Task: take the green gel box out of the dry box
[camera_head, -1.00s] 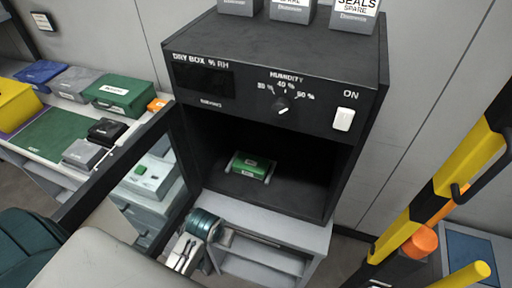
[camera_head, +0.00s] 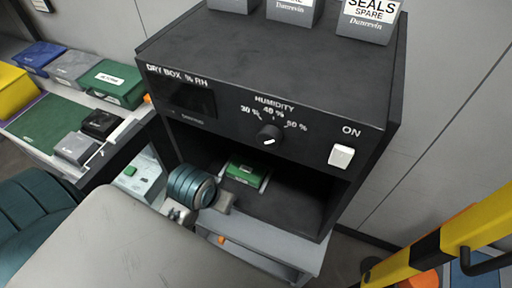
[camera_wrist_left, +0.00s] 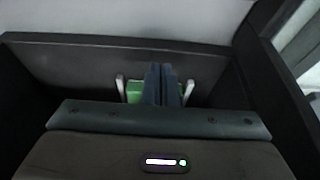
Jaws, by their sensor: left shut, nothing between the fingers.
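The green gel box (camera_head: 243,175) with a pale label lies on the floor inside the dry box (camera_head: 270,60), between two pale uprights. In the left wrist view the gel box (camera_wrist_left: 134,92) shows partly behind my fingers. My left gripper (camera_wrist_left: 163,84) is shut with nothing between its dark fingers, which point toward the gel box. In the head view my left wrist is at the left side of the dry box opening, just left of the gel box; the fingertips are hard to make out there. My right gripper is not in view.
The dry box door (camera_head: 112,165) stands open at the left. A humidity knob (camera_head: 269,135) and white ON switch (camera_head: 341,156) sit above the opening. Spare-part boxes (camera_head: 368,20) stand on top. A yellow and black bar (camera_head: 440,240) is at the right.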

